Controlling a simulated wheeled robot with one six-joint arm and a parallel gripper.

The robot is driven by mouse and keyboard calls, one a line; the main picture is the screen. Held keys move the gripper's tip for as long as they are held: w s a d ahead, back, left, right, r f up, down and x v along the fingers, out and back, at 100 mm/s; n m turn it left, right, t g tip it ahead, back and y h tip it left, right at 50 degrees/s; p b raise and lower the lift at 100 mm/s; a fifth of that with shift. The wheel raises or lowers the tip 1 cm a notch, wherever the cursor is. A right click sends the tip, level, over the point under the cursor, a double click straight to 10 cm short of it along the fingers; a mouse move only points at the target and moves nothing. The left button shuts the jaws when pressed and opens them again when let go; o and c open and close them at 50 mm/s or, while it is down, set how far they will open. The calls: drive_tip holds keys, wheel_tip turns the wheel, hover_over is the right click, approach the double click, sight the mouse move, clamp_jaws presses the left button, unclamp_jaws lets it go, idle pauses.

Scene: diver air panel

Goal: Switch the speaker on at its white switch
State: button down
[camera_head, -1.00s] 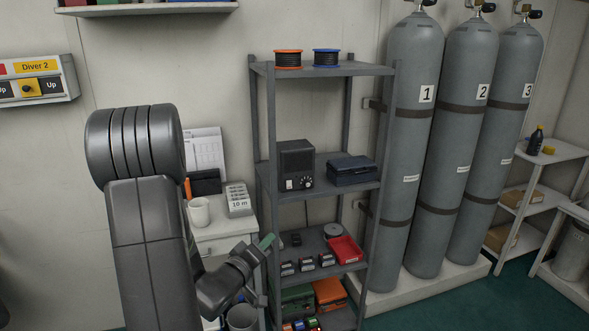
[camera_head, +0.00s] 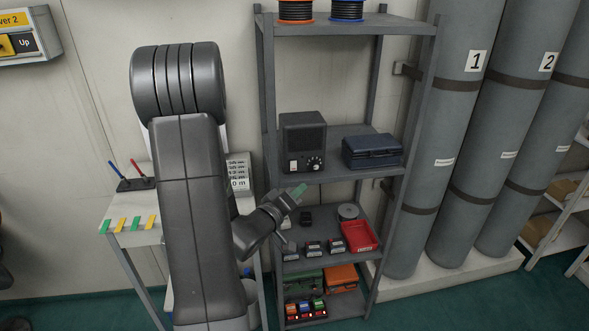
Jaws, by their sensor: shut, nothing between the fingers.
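The speaker (camera_head: 303,136) is a dark box on the middle shelf of the grey rack, with a grille on its upper front. Its white switch (camera_head: 292,166) is at the lower left of the front, beside a round knob (camera_head: 314,163). Which way the switch is set is too small to tell. My gripper (camera_head: 299,191) is shut and empty, with greenish fingertips. It shows in front of the rack, just below the speaker and apart from the switch in the picture.
A dark blue case (camera_head: 371,152) lies right of the speaker. The shelf below holds a red tray (camera_head: 360,236) and several small dark blocks. Grey cylinders (camera_head: 443,120) stand right of the rack. A white table (camera_head: 122,238) stands at left, partly behind my arm.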

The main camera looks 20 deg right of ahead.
drive_tip(key=shift+w, duration=0.1)
drive_tip(key=shift+w+d+f+p, duration=0.2)
drive_tip(key=shift+w+d, duration=0.15)
drive_tip(key=shift+w, duration=1.05)
drive_tip(key=shift+w+d+f+p, duration=0.15)
drive_tip(key=shift+w+d, duration=0.2)
drive_tip(key=shift+w, duration=1)
drive_tip(key=shift+w+d+f+p, duration=0.2)
drive_tip(key=shift+w+d, duration=0.15)
drive_tip(key=shift+w, duration=1.05)
drive_tip(key=shift+w, duration=0.1)
drive_tip(key=shift+w, duration=0.3)
drive_tip(key=shift+w+d, duration=0.15)
drive_tip(key=shift+w, duration=0.1)
drive_tip(key=shift+s, duration=0.1)
drive_tip(key=shift+s+a, duration=0.2)
drive_tip(key=shift+s, duration=0.4)
drive_tip(key=shift+s+a+r+b, duration=0.1)
drive_tip(key=shift+s+a+b, duration=0.1)
drive_tip(key=shift+s, duration=0.6)
drive_tip(key=shift+s+a+r+b, duration=0.1)
drive_tip(key=shift+s+a+r, duration=0.05)
drive_tip(key=shift+s, duration=0.65)
drive_tip(key=shift+s+a+r+b, duration=0.1)
drive_tip(key=shift+s+a, duration=0.1)
drive_tip(key=shift+s, duration=0.6)
